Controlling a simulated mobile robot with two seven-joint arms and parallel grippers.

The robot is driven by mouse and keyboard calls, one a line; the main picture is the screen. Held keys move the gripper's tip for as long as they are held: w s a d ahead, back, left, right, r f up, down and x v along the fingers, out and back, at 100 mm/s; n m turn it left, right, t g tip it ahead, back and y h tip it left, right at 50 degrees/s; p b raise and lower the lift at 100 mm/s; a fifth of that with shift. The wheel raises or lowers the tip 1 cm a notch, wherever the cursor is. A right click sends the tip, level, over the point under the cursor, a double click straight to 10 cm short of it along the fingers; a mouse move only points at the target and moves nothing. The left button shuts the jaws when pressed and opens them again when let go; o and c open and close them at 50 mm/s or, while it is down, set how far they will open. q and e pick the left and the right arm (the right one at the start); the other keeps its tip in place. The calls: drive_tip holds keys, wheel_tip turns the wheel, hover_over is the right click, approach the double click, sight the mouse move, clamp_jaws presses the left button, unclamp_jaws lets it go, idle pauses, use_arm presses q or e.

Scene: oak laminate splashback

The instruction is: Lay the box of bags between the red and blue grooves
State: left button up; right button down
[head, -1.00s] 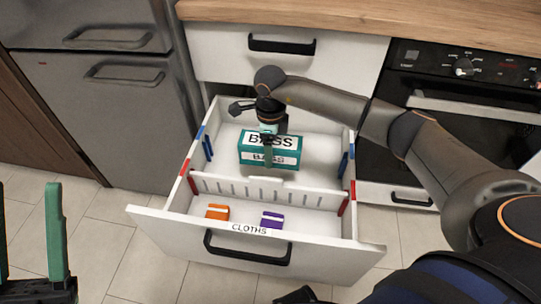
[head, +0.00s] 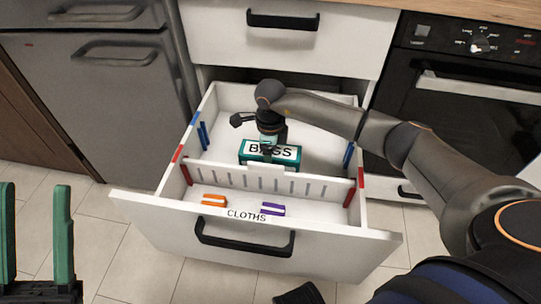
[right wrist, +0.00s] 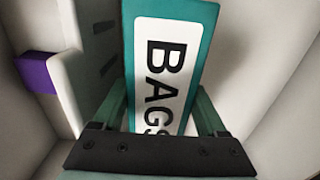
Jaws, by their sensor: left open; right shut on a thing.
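The teal box of bags (head: 245,152), its white label reading BAGS, is inside the open drawer (head: 325,240), just behind the slotted white divider (head: 240,178). My right gripper (head: 268,146) is shut on it from above; its fingers flank the box in the right wrist view (right wrist: 172,25). The divider stands at the red grooves (head: 187,174). The blue grooves (head: 348,154) are further back on the side walls. The divider hides the box's lower front, so I cannot tell whether it touches the floor. My left gripper (head: 36,225) is open and empty, outside the drawer.
In front of the divider lie an orange cloth (head: 214,200) and a purple cloth (head: 272,209), behind the drawer front marked CLOTHS. The drawer floor behind the box is bare. A fridge (head: 110,100) stands left and an oven (head: 470,110) right.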

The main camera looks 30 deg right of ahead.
drive_tip(key=shift+f, duration=0.6)
drive_tip(key=shift+f+b, duration=0.65)
unclamp_jaws()
wheel_tip(320, 180, up, 13)
drive_tip(key=p, duration=0.4)
drive_tip(key=shift+f+p, duration=0.2)
drive_tip(key=shift+p, duration=0.2)
